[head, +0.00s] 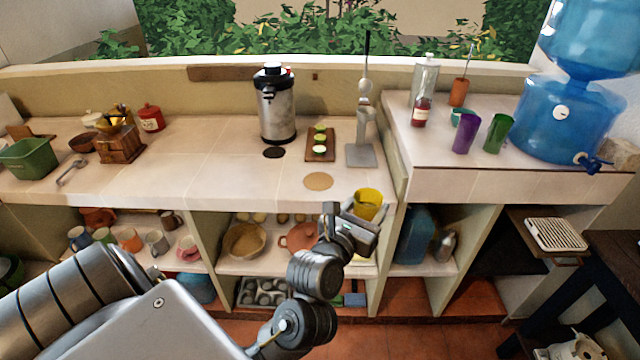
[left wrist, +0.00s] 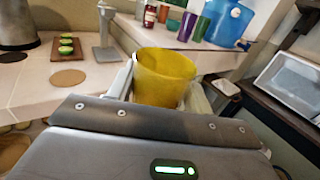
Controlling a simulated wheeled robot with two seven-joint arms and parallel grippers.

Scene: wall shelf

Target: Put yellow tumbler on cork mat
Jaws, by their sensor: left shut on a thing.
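The yellow tumbler (head: 368,203) is held upright in my left gripper (head: 352,213), in front of the counter's front edge at the middle right of the head view. In the left wrist view the tumbler (left wrist: 163,78) stands between the fingers, and its open rim faces up. My left gripper is shut on it. The cork mat (head: 318,181) is a bare round tan disc on the counter near its front edge, to the left of and beyond the tumbler. The mat also shows in the left wrist view (left wrist: 68,78). My right gripper is not in view.
A steel urn (head: 276,105), a board with green slices (head: 320,146) and a metal stand (head: 361,154) are behind the mat. A raised counter (head: 480,185) at right bears purple (head: 467,133) and green (head: 497,133) tumblers.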

